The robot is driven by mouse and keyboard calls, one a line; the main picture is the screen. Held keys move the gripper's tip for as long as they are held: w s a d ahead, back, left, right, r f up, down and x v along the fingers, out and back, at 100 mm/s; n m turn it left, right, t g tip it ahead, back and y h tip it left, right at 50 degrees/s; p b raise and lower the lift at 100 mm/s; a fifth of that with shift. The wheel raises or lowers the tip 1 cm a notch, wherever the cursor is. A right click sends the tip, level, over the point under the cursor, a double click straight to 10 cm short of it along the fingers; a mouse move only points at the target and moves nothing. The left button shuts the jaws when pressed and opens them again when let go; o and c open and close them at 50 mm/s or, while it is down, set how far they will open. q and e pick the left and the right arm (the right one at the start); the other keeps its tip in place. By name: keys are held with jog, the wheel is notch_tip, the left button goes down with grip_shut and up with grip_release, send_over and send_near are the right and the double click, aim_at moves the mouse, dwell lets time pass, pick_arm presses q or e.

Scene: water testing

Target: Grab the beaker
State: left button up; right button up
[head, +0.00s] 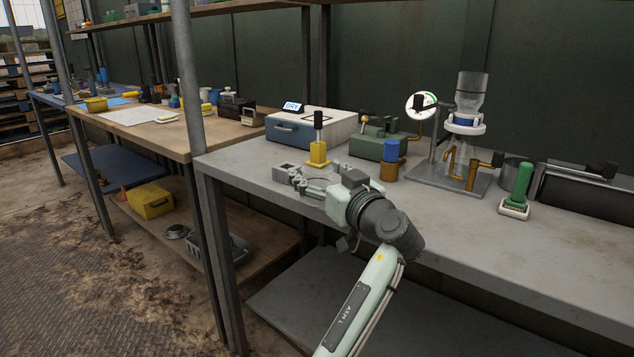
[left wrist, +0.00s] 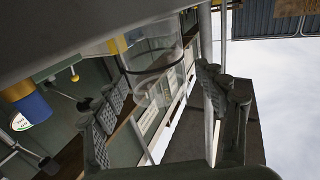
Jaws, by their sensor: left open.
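My left gripper (head: 305,182) is over the left front part of the grey bench, with its fingers spread. In the left wrist view its two fingers (left wrist: 165,110) stand wide apart. A clear glass beaker (left wrist: 152,62) shows in the upper middle of that view, close to the space between the fingers. Its upper part is cut off by a dark shape at the top. No gap or contact between beaker and fingers can be made out. In the head view the beaker is hard to make out around the fingers. My right gripper is not in view.
A yellow block with a black-topped post (head: 318,153) stands just behind the gripper. A white box (head: 312,128), a green device (head: 376,146), a blue-topped jar (head: 390,163) and a stand with an upturned glass vessel (head: 472,90) are further back. The bench front right (head: 465,222) is clear.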

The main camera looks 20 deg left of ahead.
pick_arm(q)
jog(key=shift+w+a, duration=0.2)
jog(key=shift+w, duration=0.05)
jog(key=shift+c, duration=0.6)
jog(key=c, duration=1.1)
jog(key=shift+c, duration=0.2)
